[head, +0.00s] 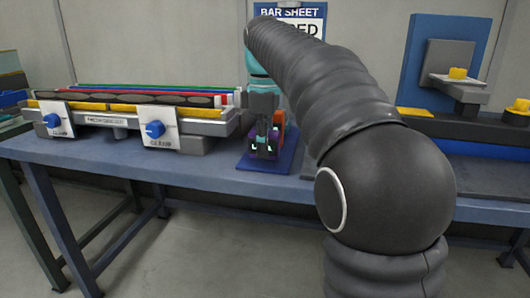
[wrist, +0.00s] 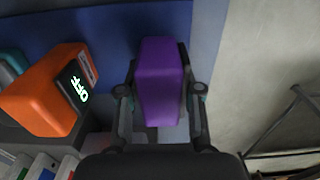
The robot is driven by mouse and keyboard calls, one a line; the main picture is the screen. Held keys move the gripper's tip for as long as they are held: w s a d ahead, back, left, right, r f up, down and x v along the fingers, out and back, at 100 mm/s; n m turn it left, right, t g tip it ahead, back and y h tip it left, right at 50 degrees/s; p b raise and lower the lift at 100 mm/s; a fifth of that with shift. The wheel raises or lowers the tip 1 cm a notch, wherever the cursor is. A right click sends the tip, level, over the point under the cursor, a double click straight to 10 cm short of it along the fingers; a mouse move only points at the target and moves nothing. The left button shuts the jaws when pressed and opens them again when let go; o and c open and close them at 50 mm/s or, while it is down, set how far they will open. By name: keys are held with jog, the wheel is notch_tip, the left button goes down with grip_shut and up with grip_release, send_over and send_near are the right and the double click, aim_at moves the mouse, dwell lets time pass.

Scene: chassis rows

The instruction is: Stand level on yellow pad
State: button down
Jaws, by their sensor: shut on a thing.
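A purple block-shaped device (wrist: 160,75) sits between the fingers of my gripper (wrist: 160,105) in the wrist view, and the fingers are shut on it. In the head view this purple device (head: 262,147) shows green lit marks, low over or on a blue mat (head: 284,167); I cannot tell whether it touches. My gripper (head: 264,128) comes down on it from above. Yellow surfaces show on the right fixture (head: 415,113) and along the left fixture (head: 190,112); I cannot tell which is the yellow pad.
An orange device (wrist: 45,90) with a green "OFF" display stands beside the purple one; it also shows in the head view (head: 279,121). The left fixture carries bars and blue clamp knobs (head: 155,129). A grey bracket (head: 452,75) stands at right. The blue bench's front strip (head: 200,165) is clear.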

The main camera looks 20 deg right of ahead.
jog(key=shift+f+p, duration=0.3)
jog(key=shift+f, duration=0.3)
jog(key=shift+f, duration=0.2)
jog(key=c, duration=0.8)
grip_release()
jog(key=shift+o, duration=0.2)
jog(key=shift+f+b, duration=0.15)
jog(key=shift+b, duration=0.45)
jog(key=r+p, duration=0.1)
jog(key=r, duration=0.3)
jog(key=r+p, duration=0.2)
jog(key=r, duration=0.3)
jog(key=r+p, duration=0.2)
jog(key=r, duration=0.3)
jog(key=shift+d+r, duration=0.1)
jog(key=shift+d, duration=0.2)
jog(key=s+f+m+t, duration=0.5)
jog(key=s+f+m, duration=0.7)
jog(key=s+f, duration=1.2)
jog(key=shift+s+a+f+m+t, duration=0.3)
jog(key=shift+s+f, duration=0.1)
jog(key=shift+f, duration=0.5)
